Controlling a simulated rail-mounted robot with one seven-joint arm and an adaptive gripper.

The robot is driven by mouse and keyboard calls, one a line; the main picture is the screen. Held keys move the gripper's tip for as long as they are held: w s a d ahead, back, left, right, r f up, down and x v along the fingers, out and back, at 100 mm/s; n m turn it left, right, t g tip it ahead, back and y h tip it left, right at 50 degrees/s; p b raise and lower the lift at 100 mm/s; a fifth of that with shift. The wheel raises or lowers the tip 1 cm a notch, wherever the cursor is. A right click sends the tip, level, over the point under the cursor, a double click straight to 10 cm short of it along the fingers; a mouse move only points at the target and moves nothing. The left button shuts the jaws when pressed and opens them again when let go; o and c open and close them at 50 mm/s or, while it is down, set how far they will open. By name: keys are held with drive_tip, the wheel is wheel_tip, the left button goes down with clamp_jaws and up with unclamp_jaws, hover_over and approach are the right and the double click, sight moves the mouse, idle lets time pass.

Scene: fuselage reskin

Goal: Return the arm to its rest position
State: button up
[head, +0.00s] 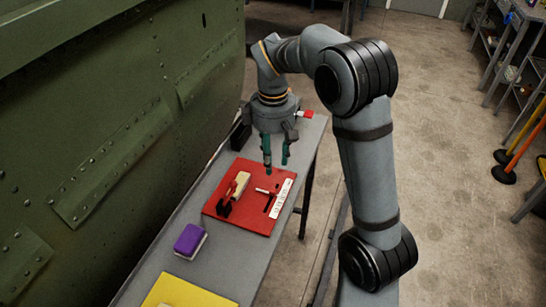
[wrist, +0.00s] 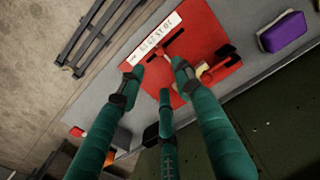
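My arm rises from the lower right of the head view, bends at the top and hangs its gripper (head: 276,167) over the table (head: 197,200). The gripper points down above the far edge of the red board (head: 233,217). Its teal fingers are spread apart with nothing between them. In the wrist view the gripper (wrist: 160,82) also shows spread fingers. The red board (wrist: 207,32) lies beyond them, apart from the fingertips as far as I can tell.
The red board carries a cream-handled tool (head: 238,186), a small white-and-red tool (head: 266,191) and a white label strip (head: 282,198). A purple block (head: 189,240) and a yellow mat (head: 180,292) lie nearer. The green riveted fuselage (head: 120,110) walls the left. Open floor (head: 440,130) lies right.

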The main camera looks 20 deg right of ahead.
sight(273, 189)
wheel_tip(273, 189, down, 12)
drive_tip(key=shift+r, duration=0.1)
drive_tip(key=shift+w+d, duration=0.1)
idle(0.5)
drive_tip(key=shift+w, duration=0.1)
